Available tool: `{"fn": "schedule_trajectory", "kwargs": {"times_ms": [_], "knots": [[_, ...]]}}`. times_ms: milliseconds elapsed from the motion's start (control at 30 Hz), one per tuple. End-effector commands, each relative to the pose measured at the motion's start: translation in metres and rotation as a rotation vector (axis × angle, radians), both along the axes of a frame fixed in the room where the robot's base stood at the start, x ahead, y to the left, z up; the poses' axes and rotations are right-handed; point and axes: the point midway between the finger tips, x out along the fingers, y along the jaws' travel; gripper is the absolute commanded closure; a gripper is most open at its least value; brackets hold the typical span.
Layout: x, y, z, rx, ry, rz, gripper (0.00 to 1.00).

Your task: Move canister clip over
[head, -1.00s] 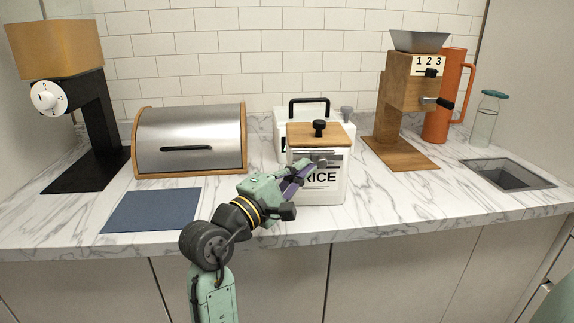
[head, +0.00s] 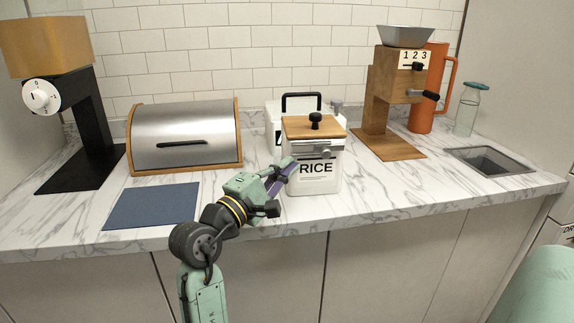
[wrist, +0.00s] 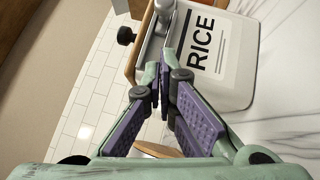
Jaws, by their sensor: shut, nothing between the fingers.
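The white canister (head: 315,180) labelled RICE stands upright on the marble counter, with a wooden lid (head: 298,127) and black knob. Its grey metal clip (head: 320,148) runs across the upper front, just under the lid; whether it is fastened is too small to tell. My gripper (head: 288,166) is shut and empty at the canister's front left, below the clip. In the wrist view, the purple-padded fingers (wrist: 165,78) come together beside the canister (wrist: 232,60). Part of the grey clip (wrist: 164,7) shows at the top edge; contact with the fingers cannot be told.
A second white canister (head: 274,112) with a black handle stands behind. A bread box (head: 183,125) and blue mat (head: 152,205) are left. A wooden grinder (head: 385,105), orange pitcher (head: 421,115), glass bottle (head: 467,110) and sink (head: 490,158) are right. The counter right of the canister is clear.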

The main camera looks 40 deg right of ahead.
Motion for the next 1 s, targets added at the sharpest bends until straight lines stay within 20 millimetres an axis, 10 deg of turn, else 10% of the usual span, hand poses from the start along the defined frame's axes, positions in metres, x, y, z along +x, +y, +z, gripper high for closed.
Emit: {"fn": "schedule_trajectory", "kwargs": {"times_ms": [400, 1000], "knots": [[-0.013, 0.083, -0.016, -0.004, -0.003, 0.006, 1.00], [-0.015, 0.091, -0.017, -0.003, -0.003, 0.004, 1.00]]}}
